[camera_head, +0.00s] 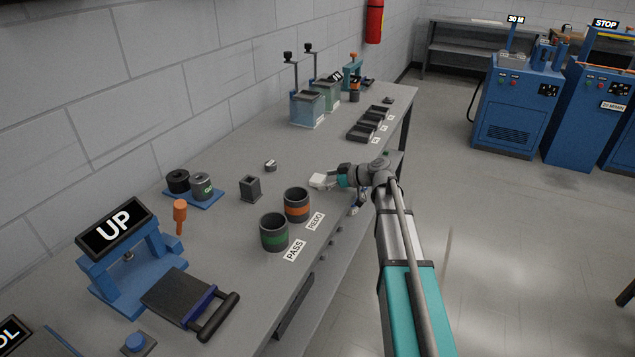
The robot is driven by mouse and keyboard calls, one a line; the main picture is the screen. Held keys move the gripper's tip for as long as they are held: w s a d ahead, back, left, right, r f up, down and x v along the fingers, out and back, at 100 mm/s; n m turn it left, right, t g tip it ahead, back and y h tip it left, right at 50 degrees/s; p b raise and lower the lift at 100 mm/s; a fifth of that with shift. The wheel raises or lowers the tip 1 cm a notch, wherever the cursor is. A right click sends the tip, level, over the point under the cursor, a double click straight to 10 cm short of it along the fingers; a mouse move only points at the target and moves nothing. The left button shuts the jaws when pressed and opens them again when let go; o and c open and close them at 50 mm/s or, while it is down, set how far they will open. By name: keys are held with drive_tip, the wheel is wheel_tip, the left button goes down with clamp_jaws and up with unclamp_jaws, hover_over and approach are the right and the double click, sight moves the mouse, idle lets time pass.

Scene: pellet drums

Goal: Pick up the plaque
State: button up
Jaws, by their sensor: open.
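A small white block (318,181), which may be the plaque, is on or just above the grey bench to the right of centre. No other thing in view is clearly a plaque. My gripper (333,180) is open at the block's right side, low over the bench, with my arm reaching in from the lower right. Its fingers are small and partly hidden by the wrist, so I cannot tell whether they touch the block or lie around it.
The orange-banded REDO cup (296,205) and green-banded PASS cup (274,232) stand nearer on the grey bench (235,240). A small dark square holder (250,188) and a small round piece (270,165) are to the left. Black trays (360,132) lie farther back.

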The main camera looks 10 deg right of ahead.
drive_tip(key=shift+c, duration=0.3)
drive_tip(key=c, duration=0.9)
drive_tip(key=shift+r, duration=0.1)
drive_tip(key=shift+r+p, duration=0.95)
drive_tip(key=shift+p, duration=0.1)
drive_tip(key=s+r+p, duration=0.3)
drive_tip(key=s, duration=0.1)
drive_tip(key=s+r+p, duration=0.4)
drive_tip(key=s, duration=0.1)
drive_tip(key=s+a+r+p, duration=0.1)
drive_tip(key=s+r+p, duration=0.3)
drive_tip(key=s, duration=0.1)
